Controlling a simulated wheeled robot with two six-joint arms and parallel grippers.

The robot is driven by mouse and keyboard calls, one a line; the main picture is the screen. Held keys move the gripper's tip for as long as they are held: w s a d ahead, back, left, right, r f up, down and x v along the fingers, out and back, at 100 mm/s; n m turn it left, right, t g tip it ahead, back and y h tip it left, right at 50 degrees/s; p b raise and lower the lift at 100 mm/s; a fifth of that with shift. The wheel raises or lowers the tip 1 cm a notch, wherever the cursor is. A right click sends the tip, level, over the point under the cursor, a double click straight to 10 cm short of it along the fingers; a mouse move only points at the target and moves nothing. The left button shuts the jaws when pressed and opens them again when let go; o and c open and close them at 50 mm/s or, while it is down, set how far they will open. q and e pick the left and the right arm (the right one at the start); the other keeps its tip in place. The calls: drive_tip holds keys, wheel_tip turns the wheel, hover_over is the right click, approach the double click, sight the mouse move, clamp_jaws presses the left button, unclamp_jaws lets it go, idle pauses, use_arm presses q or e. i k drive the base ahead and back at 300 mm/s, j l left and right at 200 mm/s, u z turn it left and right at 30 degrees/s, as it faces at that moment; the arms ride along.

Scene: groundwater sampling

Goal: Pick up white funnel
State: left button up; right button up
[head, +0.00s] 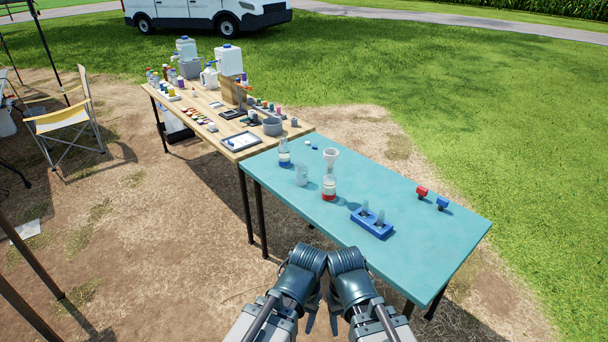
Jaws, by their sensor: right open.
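The white funnel (331,156) stands upright in the mouth of a clear bottle with a red band (329,188), on the teal table (425,237). My right gripper (335,314) is open and empty at the bottom centre, in front of the table's near edge and well short of the funnel. The funnel's stem is hidden inside the bottle neck.
A blue-banded bottle (284,154) and a clear beaker (301,175) stand left of the funnel. A blue rack (372,225) is nearer, with red (422,191) and blue (442,203) small items at right. A cluttered wooden table (196,100) adjoins. The teal table's right end is clear.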

sight(331, 155)
drive_tip(key=i+j+z, duration=0.8)
drive_tip(key=i, duration=0.05)
